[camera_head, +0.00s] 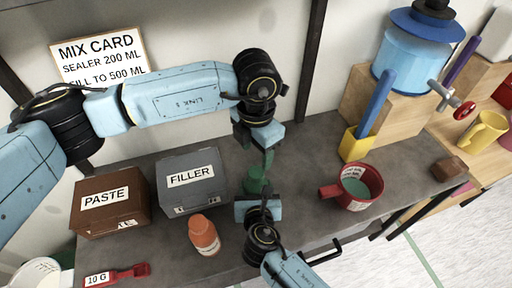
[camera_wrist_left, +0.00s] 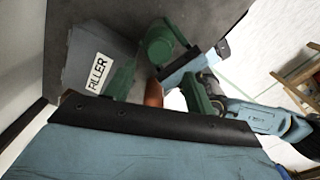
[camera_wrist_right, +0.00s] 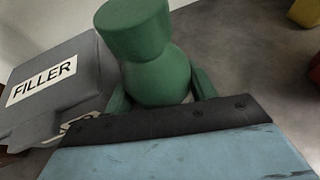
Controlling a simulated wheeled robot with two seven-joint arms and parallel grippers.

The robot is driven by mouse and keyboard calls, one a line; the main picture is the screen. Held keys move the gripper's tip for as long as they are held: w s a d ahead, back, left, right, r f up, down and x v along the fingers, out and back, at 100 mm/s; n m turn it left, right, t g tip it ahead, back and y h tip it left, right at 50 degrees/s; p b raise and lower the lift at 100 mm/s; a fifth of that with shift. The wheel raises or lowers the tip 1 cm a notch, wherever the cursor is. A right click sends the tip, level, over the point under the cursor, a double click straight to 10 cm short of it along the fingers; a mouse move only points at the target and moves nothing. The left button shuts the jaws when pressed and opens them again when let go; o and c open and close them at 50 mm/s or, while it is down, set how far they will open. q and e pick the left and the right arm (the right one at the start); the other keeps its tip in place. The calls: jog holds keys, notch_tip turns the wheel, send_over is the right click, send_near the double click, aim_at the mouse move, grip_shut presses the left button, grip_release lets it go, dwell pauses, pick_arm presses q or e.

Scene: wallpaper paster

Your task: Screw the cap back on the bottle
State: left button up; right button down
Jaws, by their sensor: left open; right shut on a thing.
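A green bottle (camera_head: 256,178) stands near the middle of the counter, with a wide green cap-like top (camera_wrist_right: 133,28) above its rounded shoulder in the right wrist view. The top appears seated on it; I cannot tell how tightly. My right gripper (camera_wrist_right: 160,92) is shut on the bottle's body from the front, one finger on each side. My left gripper (camera_head: 267,160) is open, pointing down just above and behind the bottle. In the left wrist view, the bottle (camera_wrist_left: 157,42) lies beyond the open left fingers (camera_wrist_left: 160,78), with nothing between them. The bottle's lower part is hidden.
A grey FILLER box (camera_head: 190,180) and brown PASTE box (camera_head: 110,203) stand left of the bottle. An orange bottle (camera_head: 204,236) is in front of FILLER. A red mug (camera_head: 358,190) and yellow holder (camera_head: 354,146) stand right. A red scoop (camera_head: 118,274) lies front left.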

aim_at(256, 172)
dwell(0.4)
pick_arm(q)
jog(key=shift+f, duration=4)
jog(key=c, duration=1)
jog(key=o, duration=1.1)
jog(key=shift+o, duration=0.2)
jog(key=shift+r, duration=0.15)
notch_tip(256, 172, up, 12)
